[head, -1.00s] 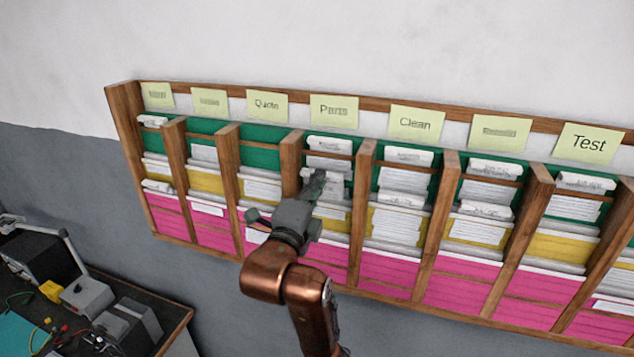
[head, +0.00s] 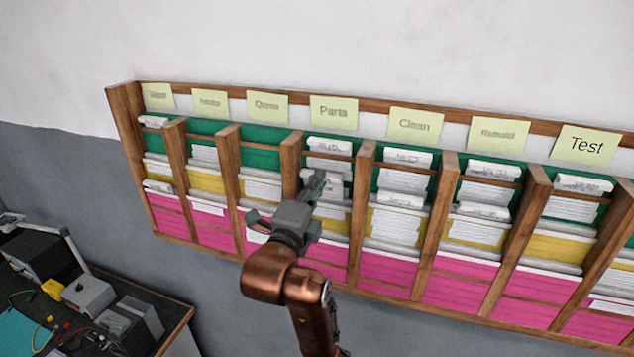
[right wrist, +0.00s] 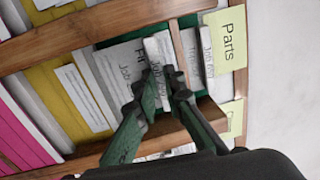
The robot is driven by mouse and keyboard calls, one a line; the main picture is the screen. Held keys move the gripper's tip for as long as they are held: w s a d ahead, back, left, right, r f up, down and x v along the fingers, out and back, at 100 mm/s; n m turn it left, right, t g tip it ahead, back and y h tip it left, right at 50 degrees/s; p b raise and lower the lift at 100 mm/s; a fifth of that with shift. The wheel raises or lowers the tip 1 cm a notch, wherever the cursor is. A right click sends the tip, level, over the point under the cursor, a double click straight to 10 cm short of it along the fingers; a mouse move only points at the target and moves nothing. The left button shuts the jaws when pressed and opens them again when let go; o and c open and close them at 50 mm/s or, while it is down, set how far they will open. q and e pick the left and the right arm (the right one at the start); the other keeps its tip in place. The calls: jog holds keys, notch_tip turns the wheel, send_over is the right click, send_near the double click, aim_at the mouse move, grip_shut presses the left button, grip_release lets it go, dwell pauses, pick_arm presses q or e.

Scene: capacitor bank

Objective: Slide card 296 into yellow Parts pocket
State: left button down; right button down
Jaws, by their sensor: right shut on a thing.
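My right gripper (head: 316,186) is at the Parts column of the wall rack, its fingers shut on a white card (right wrist: 156,52). The card's printed top edge shows between and beyond the fingertips in the right wrist view. Its number is too small to read. The yellow Parts pocket (right wrist: 56,88) lies just below the fingers, with white lined sheets in front of it; in the head view my gripper partly covers this column. I cannot tell whether the card's lower edge is inside the pocket. The Parts label (head: 334,111) is above. My left gripper is not in view.
Wooden dividers (head: 291,165) stand on both sides of the column, close to the fingers. Another white card (head: 330,146) sits in the green pocket above. The Clean column (head: 402,200) to the right holds cards too. A dark bench (head: 175,318) with equipment is at lower left.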

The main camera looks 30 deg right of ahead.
jog(key=shift+f, duration=0.1)
dwell(0.3)
jog(key=shift+f+b, duration=1.15)
jog(key=shift+f, duration=1.15)
jog(key=c, duration=1.9)
grip_release()
jog(key=shift+c, duration=0.2)
